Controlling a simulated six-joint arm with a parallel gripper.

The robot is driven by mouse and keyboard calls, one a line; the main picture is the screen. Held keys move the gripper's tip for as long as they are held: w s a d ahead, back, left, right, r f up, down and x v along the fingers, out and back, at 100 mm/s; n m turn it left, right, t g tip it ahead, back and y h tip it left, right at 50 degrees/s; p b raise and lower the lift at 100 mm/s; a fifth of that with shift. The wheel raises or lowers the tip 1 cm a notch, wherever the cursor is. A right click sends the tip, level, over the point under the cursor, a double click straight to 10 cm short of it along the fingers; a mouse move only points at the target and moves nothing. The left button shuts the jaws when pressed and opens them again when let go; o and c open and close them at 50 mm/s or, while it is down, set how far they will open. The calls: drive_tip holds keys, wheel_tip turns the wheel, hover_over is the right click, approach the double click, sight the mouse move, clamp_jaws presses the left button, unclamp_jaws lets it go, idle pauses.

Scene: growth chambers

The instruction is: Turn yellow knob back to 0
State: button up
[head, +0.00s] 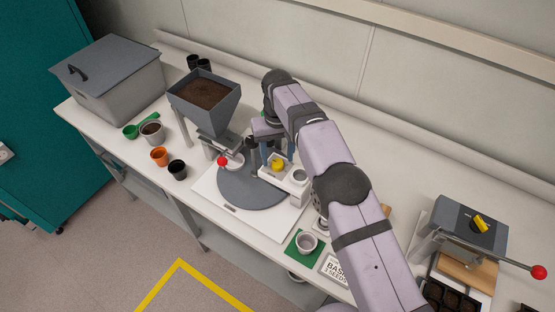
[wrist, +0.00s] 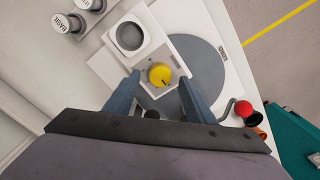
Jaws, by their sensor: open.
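A round yellow knob (head: 278,166) sits on a small white unit at the edge of the grey turntable. In the wrist view the yellow knob (wrist: 159,73) shows a dark mark near its lower edge; the dial markings are too small to read. My gripper (head: 270,157) is open above the knob. In the wrist view the blue fingers of my gripper (wrist: 160,80) stand on either side of the knob, with gaps visible. I cannot tell how far above it they are. Another yellow knob (head: 481,223), longer in shape, is on a grey box at the right.
The turntable (head: 245,190) lies beside a soil hopper (head: 206,98) and a red ball-ended lever (wrist: 243,108). A white cup holder (wrist: 130,36) is next to the knob. Several cups stand to the left. A grey lidded bin (head: 110,75) fills the far left.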

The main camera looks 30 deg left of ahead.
sight(279, 162)
drive_tip(key=shift+r, duration=2.7)
drive_tip(key=shift+w+d, duration=0.1)
drive_tip(key=shift+w, duration=0.05)
drive_tip(key=w+d+r+m+b, duration=0.1)
drive_tip(key=w+d+m, duration=0.15)
drive_tip(key=d, duration=1.05)
drive_tip(key=w+d+r+m+b, duration=0.1)
drive_tip(key=w+d+m, duration=0.15)
drive_tip(key=d, duration=1.05)
drive_tip(key=s+d+f+m, duration=0.2)
drive_tip(key=s+d+f, duration=0.1)
drive_tip(key=s+d, duration=0.7)
drive_tip(key=s+d+f+m+b, duration=0.1)
drive_tip(key=s+d+f, duration=0.3)
drive_tip(key=s+d, duration=0.6)
drive_tip(key=shift+s+m, duration=0.4)
drive_tip(key=shift+m, duration=0.2)
